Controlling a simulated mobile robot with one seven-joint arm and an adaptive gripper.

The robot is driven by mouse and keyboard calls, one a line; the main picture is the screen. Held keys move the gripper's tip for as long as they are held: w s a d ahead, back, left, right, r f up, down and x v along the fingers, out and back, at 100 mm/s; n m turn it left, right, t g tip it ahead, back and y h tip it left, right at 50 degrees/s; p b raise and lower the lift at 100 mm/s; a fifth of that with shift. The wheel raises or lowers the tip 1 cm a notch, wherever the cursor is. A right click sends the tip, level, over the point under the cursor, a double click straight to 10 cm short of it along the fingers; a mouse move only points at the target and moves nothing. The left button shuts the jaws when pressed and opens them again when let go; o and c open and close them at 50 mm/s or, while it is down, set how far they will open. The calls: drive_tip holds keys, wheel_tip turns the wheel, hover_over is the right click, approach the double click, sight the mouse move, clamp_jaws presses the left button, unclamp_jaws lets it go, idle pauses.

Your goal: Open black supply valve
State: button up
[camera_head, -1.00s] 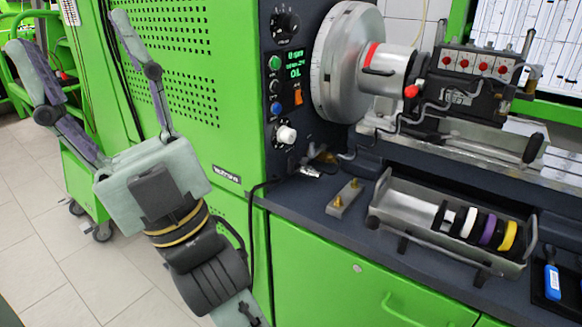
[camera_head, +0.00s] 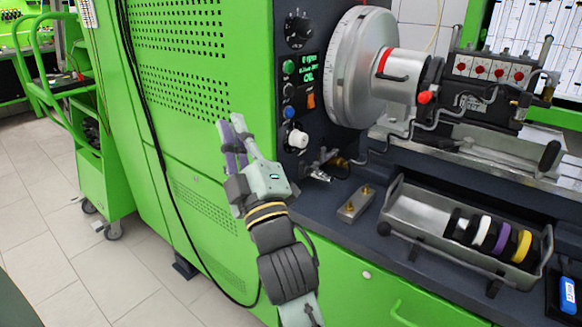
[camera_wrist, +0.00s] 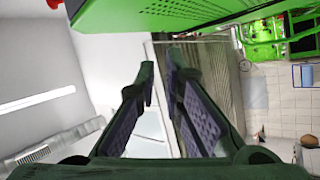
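A round black knob (camera_head: 299,30) sits at the top of the dark control panel, above the lit display. It is the clearest black knob in view; I cannot tell whether it is the supply valve. Small metal fittings (camera_head: 318,170) stick out at the panel's foot, too small to make out. My gripper (camera_head: 230,122) points upward in front of the green cabinet, left of the panel and below the knob, touching nothing. In the wrist view, its two fingers (camera_wrist: 160,68) stand apart with nothing between them. The knob does not show in the wrist view.
The panel also has buttons and a white knob (camera_head: 299,139). A metal tray (camera_head: 425,208) with coloured rings and a small block with brass pins (camera_head: 355,204) lie on the bench. A black cable hangs down the cabinet. Floor is clear between the cabinet and green cart (camera_head: 100,165).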

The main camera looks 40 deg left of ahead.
drive_tip(key=w+f+h, duration=0.1)
drive_tip(key=w+f, duration=0.1)
drive_tip(key=f, duration=0.1)
drive_tip(key=w+d+f+h, duration=0.1)
drive_tip(key=w+f+h, duration=0.1)
drive_tip(key=w+f, duration=0.1)
drive_tip(key=w+d+f+n+t+h, duration=0.1)
drive_tip(key=w+f+h, duration=0.1)
drive_tip(key=f, duration=0.1)
drive_tip(key=shift+w, duration=0.2)
clamp_jaws()
drive_tip(key=w+d+f+n+h, duration=0.2)
drive_tip(key=w+f+h, duration=0.1)
drive_tip(key=f, duration=0.4)
drive_tip(key=shift+w+d+f, duration=0.3)
drive_tip(key=shift+w+d, duration=0.1)
drive_tip(key=shift+w, duration=0.15)
drive_tip(key=p+x, duration=0.3)
drive_tip(key=x, duration=0.7)
drive_tip(key=shift+f+p, duration=0.15)
drive_tip(key=shift+p, duration=0.2)
drive_tip(key=shift+d+f+g+b, duration=0.1)
drive_tip(key=shift+g+b, duration=0.2)
